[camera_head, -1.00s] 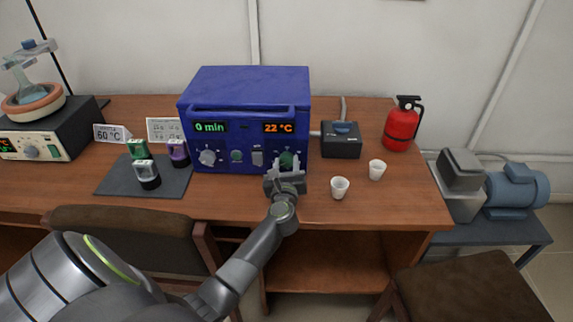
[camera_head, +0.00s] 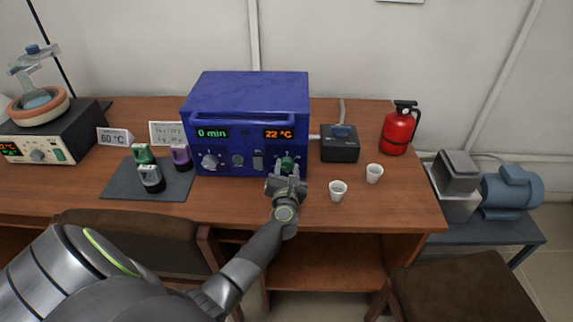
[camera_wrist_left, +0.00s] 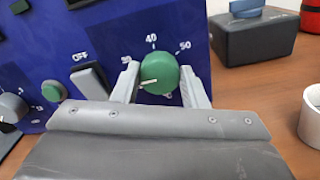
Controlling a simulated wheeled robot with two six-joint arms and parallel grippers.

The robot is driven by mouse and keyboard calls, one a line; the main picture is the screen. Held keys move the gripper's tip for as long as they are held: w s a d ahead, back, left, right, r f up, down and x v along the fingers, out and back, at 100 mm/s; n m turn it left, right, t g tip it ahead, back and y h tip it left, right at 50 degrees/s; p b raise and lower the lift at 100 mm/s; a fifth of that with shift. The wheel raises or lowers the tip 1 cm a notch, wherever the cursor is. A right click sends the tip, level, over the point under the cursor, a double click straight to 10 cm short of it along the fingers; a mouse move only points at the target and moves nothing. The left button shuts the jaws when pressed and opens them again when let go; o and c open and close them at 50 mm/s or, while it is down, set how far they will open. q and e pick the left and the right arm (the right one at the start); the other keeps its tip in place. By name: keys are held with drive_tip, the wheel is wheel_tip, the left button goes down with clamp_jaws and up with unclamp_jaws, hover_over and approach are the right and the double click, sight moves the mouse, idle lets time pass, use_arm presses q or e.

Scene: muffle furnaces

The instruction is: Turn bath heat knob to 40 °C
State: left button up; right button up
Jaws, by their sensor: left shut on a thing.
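The blue bath box (camera_head: 247,95) stands on the table, its display reading "0 min" and "22 °C". The green heat knob (camera_head: 288,162) is at the lower right of its front. In the left wrist view the knob (camera_wrist_left: 160,73) has marks including "40" at the top and "50" at the upper right; a finger partly covers the mark at the upper left. Its white pointer line points left and slightly down. My left gripper (camera_head: 287,172) is shut on the knob, one finger on each side, as the left wrist view (camera_wrist_left: 162,82) shows. My right gripper is out of view.
An OFF switch (camera_wrist_left: 88,82) and a smaller green button (camera_wrist_left: 53,91) are left of the knob. Two white cups (camera_head: 338,190) (camera_head: 374,173) and a dark box (camera_head: 340,149) stand to the right. A mat (camera_head: 120,186) with bottles lies to the left.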

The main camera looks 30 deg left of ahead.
use_arm(q)
drive_tip(key=m+p, duration=0.2)
drive_tip(key=m, duration=0.2)
drive_tip(key=shift+d+r+m+p, duration=0.1)
drive_tip(key=shift+r+m+p, duration=0.05)
drive_tip(key=shift+m+p, duration=0.15)
drive_tip(key=m+p, duration=0.2)
drive_tip(key=m, duration=0.2)
drive_tip(key=shift+m, duration=0.3)
drive_tip(key=m+p, duration=0.2)
drive_tip(key=m, duration=0.2)
drive_tip(key=shift+p, duration=0.4)
drive_tip(key=shift+f+m+p, duration=0.2)
drive_tip(key=shift+m+p, duration=0.2)
drive_tip(key=shift+m, duration=0.7)
drive_tip(key=shift+f+m+p, duration=0.15)
drive_tip(key=shift+m+p, duration=0.2)
drive_tip(key=shift+m, duration=0.75)
drive_tip(key=o, duration=1)
drive_tip(key=shift+w, duration=0.1)
drive_tip(key=shift+d, duration=0.1)
